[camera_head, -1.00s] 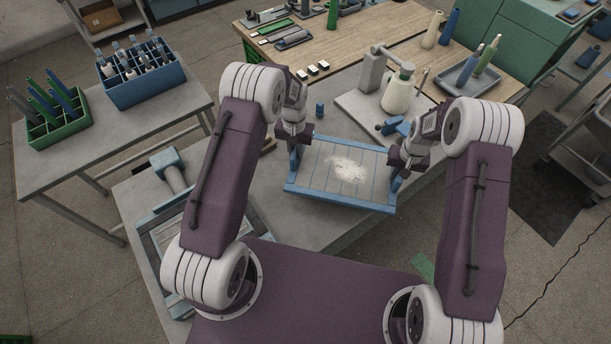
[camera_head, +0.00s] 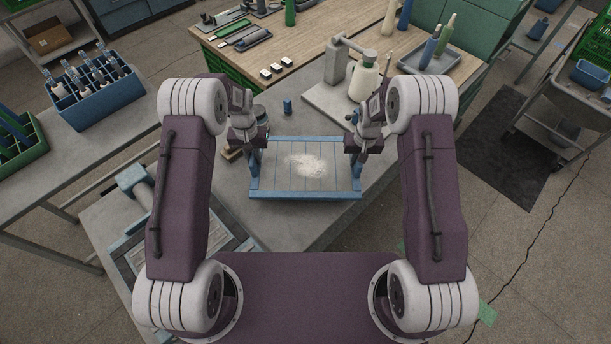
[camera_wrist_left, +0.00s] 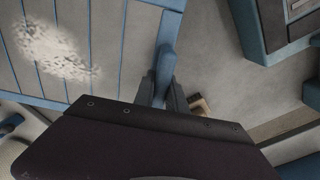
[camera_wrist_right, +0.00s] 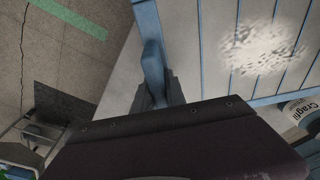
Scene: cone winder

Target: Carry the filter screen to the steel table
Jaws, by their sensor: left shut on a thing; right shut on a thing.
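The filter screen (camera_head: 270,179) is a blue-framed grey panel with slats and a patch of pale fluff on it. It lies level between my two grippers in the head view, over the grey table. My left gripper (camera_head: 254,163) is shut on the blue handle at its left side; the handle shows between the fingers in the left wrist view (camera_wrist_left: 165,75). My right gripper (camera_head: 356,160) is shut on the handle at the right side, also seen in the right wrist view (camera_wrist_right: 154,75). I cannot tell which table is the steel table.
A grey table (camera_head: 233,231) lies under the screen, with a blue-framed fixture (camera_head: 134,254) at its left. A cone stand (camera_head: 338,68) with a pale cone (camera_head: 363,82) is behind. Another table at left holds a blue crate (camera_head: 95,98) and a green crate (camera_head: 22,144).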

